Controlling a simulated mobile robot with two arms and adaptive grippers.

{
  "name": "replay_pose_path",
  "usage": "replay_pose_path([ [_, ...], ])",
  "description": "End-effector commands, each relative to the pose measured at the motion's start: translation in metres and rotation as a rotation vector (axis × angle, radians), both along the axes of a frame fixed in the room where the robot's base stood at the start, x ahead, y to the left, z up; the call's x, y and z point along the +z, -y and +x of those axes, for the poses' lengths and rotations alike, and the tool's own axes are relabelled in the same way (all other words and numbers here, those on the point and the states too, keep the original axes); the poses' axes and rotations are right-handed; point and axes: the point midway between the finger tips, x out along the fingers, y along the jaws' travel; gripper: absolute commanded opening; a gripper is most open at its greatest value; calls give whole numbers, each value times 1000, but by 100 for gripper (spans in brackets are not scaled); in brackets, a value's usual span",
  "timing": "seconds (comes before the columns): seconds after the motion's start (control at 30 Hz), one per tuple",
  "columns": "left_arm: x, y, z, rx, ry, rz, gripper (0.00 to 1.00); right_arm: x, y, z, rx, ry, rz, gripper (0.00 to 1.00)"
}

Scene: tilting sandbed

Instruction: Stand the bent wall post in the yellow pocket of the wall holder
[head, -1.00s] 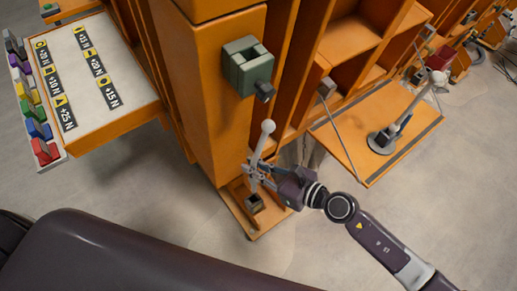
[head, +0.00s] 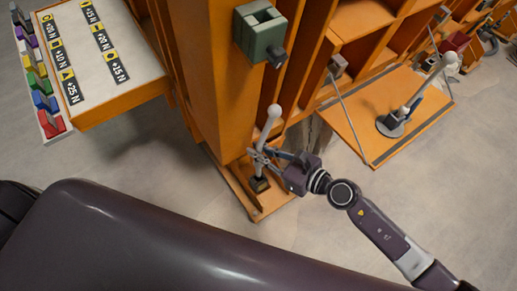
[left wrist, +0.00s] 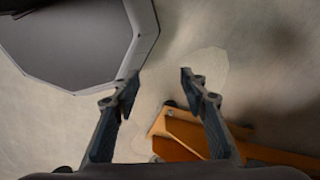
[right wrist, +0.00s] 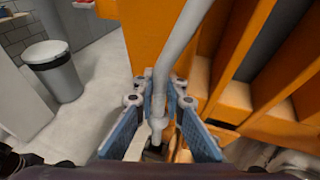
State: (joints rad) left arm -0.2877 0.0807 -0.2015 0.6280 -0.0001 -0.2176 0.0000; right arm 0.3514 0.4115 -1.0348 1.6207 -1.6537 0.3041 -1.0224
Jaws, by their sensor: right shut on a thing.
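The bent wall post (head: 263,130) is a pale grey rod with a ball on top. My right gripper (head: 261,160) is shut on its lower part; the right wrist view shows the post (right wrist: 179,50) between the fingers. The post's foot is at a small dark socket (head: 260,185) on a low orange ledge; I cannot tell whether it is in it. A green block holder (head: 259,30) with a dark knob is fixed higher on the orange column. No yellow pocket can be made out on it. My left gripper (left wrist: 158,88) is open and empty over the floor.
A second bent post (head: 426,85) on a round base stands on the fold-down orange shelf (head: 365,125) at right. A label board (head: 120,97) and a rack of coloured blocks (head: 50,124) are at left. A bin (right wrist: 55,72) shows in the right wrist view.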

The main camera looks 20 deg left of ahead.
Motion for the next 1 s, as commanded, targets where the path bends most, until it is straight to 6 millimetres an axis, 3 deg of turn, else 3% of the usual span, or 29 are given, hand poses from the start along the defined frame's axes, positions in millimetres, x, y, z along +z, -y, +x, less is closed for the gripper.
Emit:
replay_pose_path([
  [0.1,-13,-1,-11,0,-16,1,40,-12,0,0,-1,0,1,0],
  [0.3,-16,-1,-21,1,-30,2,40,-14,0,0,-1,1,1,0],
  [1.0,-14,0,-15,3,-20,1,40,-14,0,0,0,0,1,0],
])
